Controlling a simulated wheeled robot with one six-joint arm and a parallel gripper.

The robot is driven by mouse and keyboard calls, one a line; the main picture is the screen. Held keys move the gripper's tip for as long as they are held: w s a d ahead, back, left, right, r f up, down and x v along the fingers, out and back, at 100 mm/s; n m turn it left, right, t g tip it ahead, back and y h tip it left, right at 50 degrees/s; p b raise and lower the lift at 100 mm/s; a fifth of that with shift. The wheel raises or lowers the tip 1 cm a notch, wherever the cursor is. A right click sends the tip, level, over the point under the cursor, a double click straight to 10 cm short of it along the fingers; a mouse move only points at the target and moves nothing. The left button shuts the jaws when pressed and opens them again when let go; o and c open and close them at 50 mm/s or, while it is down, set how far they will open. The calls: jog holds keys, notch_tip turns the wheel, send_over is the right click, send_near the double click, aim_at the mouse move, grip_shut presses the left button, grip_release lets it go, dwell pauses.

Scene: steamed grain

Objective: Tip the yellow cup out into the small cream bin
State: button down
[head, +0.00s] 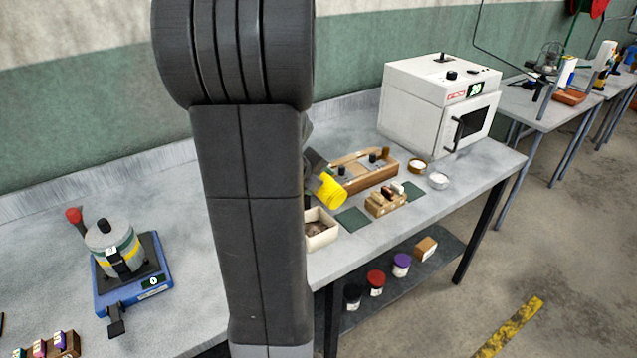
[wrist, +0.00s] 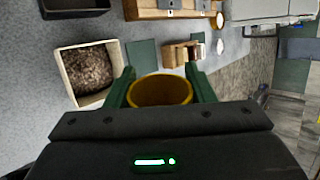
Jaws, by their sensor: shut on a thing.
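The yellow cup (head: 330,191) is held tilted in the air beside and above the small cream bin (head: 322,241) in the head view. My gripper (wrist: 160,90) is shut on the cup, with one green finger on each side of it. In the wrist view the round rim of the cup (wrist: 161,92) shows, but its contents cannot be made out. The cream bin (wrist: 65,80) lies left of the cup there and has brown grainy material on its floor. In the head view my arm hides most of the gripper and part of the bin.
A wooden rack (head: 366,180) and a small wooden block holder (head: 385,203) stand right of the bin, near a green mat (head: 352,220). A white oven (head: 430,100) stands at the back. A pot (head: 113,246) sits on a blue scale (head: 150,296) at left.

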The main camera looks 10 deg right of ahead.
jog(key=shift+r+m+t+y, duration=0.1)
jog(key=shift+m+t+y, duration=0.25)
jog(key=shift+t, duration=0.35)
jog(key=shift+m+t+b, duration=0.35)
jog(key=shift+t+b, duration=0.05)
jog(key=shift+b, duration=0.5)
jog(key=m+t+y+b, duration=0.1)
jog(key=b, duration=0.1)
jog(key=shift+s+t+b, duration=0.1)
jog(key=shift+t+b, duration=0.2)
jog(key=shift+t, duration=0.1)
jog(key=shift+r+m+t+b, duration=0.1)
jog(key=shift+m+t+b, duration=0.4)
jog(key=shift+t+b, duration=0.5)
jog(key=shift+r+m+y+b, duration=0.25)
jog(key=shift+r+m+b, duration=0.1)
jog(key=shift+b, duration=0.45)
jog(key=t+b, duration=0.1)
jog(key=b, duration=0.2)
jog(key=shift+f+m, duration=0.2)
jog(key=shift+m, duration=0.15)
jog(key=m+t+b, duration=0.1)
jog(key=t+b, duration=0.1)
jog(key=b, duration=0.3)
jog(key=m+t+b, duration=0.1)
jog(key=t+b, duration=0.1)
jog(key=b, duration=0.4)
jog(key=shift+r+m, duration=0.35)
jog(key=shift+m, duration=0.05)
jog(key=shift+r+b, duration=0.45)
